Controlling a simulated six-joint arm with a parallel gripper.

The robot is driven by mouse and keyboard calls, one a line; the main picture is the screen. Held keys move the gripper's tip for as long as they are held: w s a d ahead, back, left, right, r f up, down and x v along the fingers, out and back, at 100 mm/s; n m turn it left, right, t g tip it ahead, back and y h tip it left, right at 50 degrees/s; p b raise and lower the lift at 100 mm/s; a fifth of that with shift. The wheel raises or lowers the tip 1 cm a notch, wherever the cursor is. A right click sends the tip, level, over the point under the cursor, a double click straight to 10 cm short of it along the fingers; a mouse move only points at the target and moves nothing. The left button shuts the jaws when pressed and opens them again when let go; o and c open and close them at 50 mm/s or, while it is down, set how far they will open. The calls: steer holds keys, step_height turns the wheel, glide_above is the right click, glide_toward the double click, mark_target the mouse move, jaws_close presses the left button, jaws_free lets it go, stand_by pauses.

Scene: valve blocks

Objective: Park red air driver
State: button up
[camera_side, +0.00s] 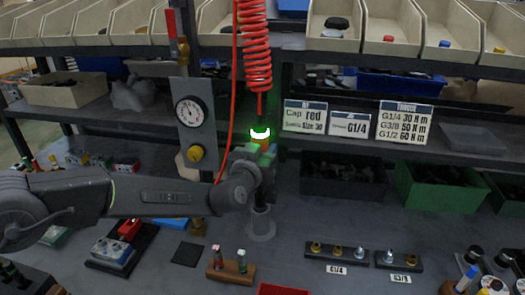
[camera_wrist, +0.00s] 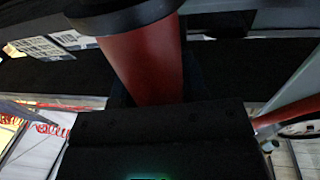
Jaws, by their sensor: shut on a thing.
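The red air driver hangs below a red coiled hose (camera_side: 255,50) and is mostly hidden by my wrist in the side view. Its red body (camera_wrist: 150,62) fills the upper middle of the wrist view, with a black collar at the top. A bright green-white ring (camera_side: 260,133) glows just above my gripper (camera_side: 264,152). My gripper is shut on the driver, which looks about upright. A grey round holder (camera_side: 261,224) stands on the bench directly below. A dark part shows between my wrist and this holder; I cannot tell whether it is seated inside.
A gauge panel (camera_side: 190,115) stands left of my gripper. Fitting racks (camera_side: 335,262) are at front right, a wooden stand (camera_side: 231,273) and red tray (camera_side: 283,289) at front. A green bin (camera_side: 440,190) is at right. A thin red hose runs beside my wrist.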

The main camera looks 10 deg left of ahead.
mark_target(259, 189)
steer(key=shift+f, duration=4.55)
stand_by(0.4)
steer(key=o, duration=1.2)
steer(key=shift+f, duration=0.1)
steer(key=shift+o, duration=0.3)
steer(key=shift+f, duration=0.25)
steer(key=shift+s+r, duration=0.1)
steer(key=shift+s, duration=0.25)
steer(key=s+a, duration=0.2)
steer(key=s, duration=1.1)
steer(key=shift+r, duration=0.1)
